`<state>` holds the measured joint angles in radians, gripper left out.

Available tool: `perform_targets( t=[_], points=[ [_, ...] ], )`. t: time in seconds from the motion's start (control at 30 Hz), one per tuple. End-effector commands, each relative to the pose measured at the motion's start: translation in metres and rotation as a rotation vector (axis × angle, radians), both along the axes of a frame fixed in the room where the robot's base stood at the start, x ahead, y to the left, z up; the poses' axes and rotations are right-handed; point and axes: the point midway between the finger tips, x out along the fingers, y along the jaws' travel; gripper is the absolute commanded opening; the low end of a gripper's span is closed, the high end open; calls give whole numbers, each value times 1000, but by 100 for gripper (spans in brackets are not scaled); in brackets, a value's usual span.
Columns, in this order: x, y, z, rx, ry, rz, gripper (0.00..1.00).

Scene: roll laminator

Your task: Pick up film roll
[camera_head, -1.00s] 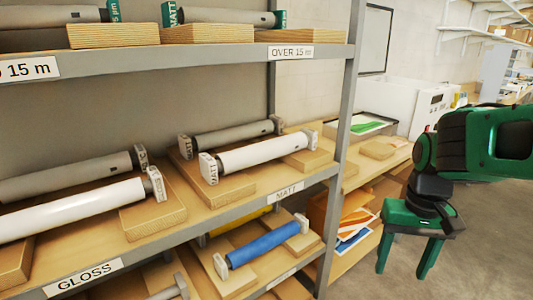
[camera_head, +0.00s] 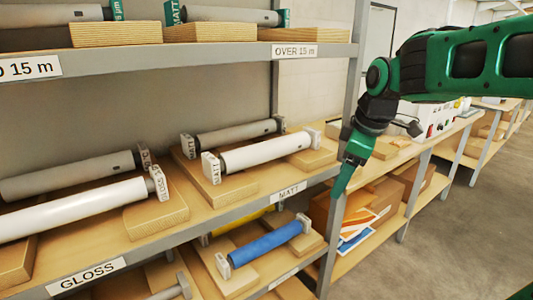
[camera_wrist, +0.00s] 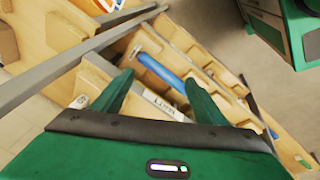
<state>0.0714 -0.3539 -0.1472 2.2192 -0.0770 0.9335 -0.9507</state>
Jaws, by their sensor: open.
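Several film rolls lie on wooden cradles on the shelf rack. On the middle shelf, a white roll (camera_head: 265,153) and a grey roll (camera_head: 235,134) lie above the MATT label. A white roll (camera_head: 75,209) and a grey roll (camera_head: 70,177) lie at the left near the GLOSS label. A blue roll (camera_head: 264,243) lies on the lower shelf and also shows in the wrist view (camera_wrist: 165,74). My gripper (camera_head: 341,192) is in front of the rack's right post, apart from all rolls, pointing down. In the wrist view my gripper (camera_wrist: 160,95) has its fingers spread and empty.
The upper shelf edge (camera_head: 180,58) and middle shelf edge (camera_head: 235,213) bound the shelf openings. The rack's right post (camera_head: 340,225) stands close to my gripper. A bench (camera_head: 385,165) with boxes extends right. The floor (camera_head: 470,235) in front is clear.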

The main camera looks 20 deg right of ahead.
Motion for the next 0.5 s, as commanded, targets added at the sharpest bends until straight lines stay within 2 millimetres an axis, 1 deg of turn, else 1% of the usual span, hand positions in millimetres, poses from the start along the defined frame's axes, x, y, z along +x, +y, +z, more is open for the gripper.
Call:
perform_targets(
  t=[0.03,0.1,0.2,0.33,0.4,0.5],
  points=[
    [22,13,14,-37,-39,143,66],
    [48,31,34,-95,-98,342,66],
    [78,58,59,-177,-176,596,66],
    [103,86,83,-264,-254,836,66],
    [111,96,92,-298,-284,918,66],
    [118,104,97,-323,-305,981,66]
  ],
)
